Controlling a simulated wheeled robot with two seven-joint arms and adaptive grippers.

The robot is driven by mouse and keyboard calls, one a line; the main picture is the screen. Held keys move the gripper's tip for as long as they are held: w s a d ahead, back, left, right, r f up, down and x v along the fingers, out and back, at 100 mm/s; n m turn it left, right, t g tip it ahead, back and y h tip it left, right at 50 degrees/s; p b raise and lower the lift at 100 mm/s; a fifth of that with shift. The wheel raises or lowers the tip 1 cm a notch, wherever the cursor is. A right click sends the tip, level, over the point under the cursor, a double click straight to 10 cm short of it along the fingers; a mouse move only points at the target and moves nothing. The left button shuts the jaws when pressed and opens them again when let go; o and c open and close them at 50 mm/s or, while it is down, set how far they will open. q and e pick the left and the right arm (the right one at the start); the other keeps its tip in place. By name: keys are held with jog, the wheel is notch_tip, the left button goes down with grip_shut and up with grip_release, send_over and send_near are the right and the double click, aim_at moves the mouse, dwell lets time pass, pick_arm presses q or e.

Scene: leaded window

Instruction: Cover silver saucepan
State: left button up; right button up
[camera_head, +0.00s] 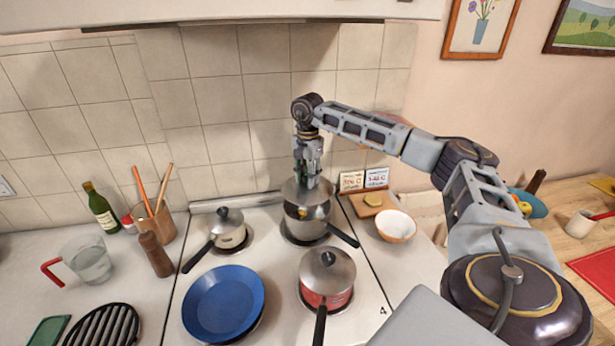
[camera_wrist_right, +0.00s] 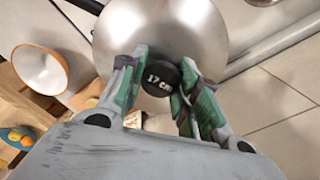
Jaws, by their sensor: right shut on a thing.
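The silver saucepan (camera_head: 312,228) stands on the back right burner, its black handle pointing to the front right. Some yellow content shows at its opening. My right gripper (camera_head: 308,184) is shut on the black knob of a silver lid (camera_head: 296,193) and holds it above the saucepan. A gap shows between lid and rim at the front. In the right wrist view the gripper fingers (camera_wrist_right: 160,88) close around the knob, marked "17 cm", and the lid (camera_wrist_right: 160,28) hides most of the saucepan. My left gripper is not in view.
A cream lidded saucepan (camera_head: 229,237) stands left of the silver one. A red lidded saucepan (camera_head: 326,290) and a blue frying pan (camera_head: 223,303) are in front. A white bowl (camera_head: 396,226) and a board (camera_head: 372,204) lie to the right. The tiled wall is close behind.

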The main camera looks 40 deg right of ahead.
jog(key=shift+f, duration=0.1)
jog(key=shift+f+b, duration=1.6)
jog(key=shift+f, duration=1.1)
jog(key=shift+f, duration=0.55)
dwell(2.0)
jog(key=o, duration=1.2)
jog(key=o, duration=0.6)
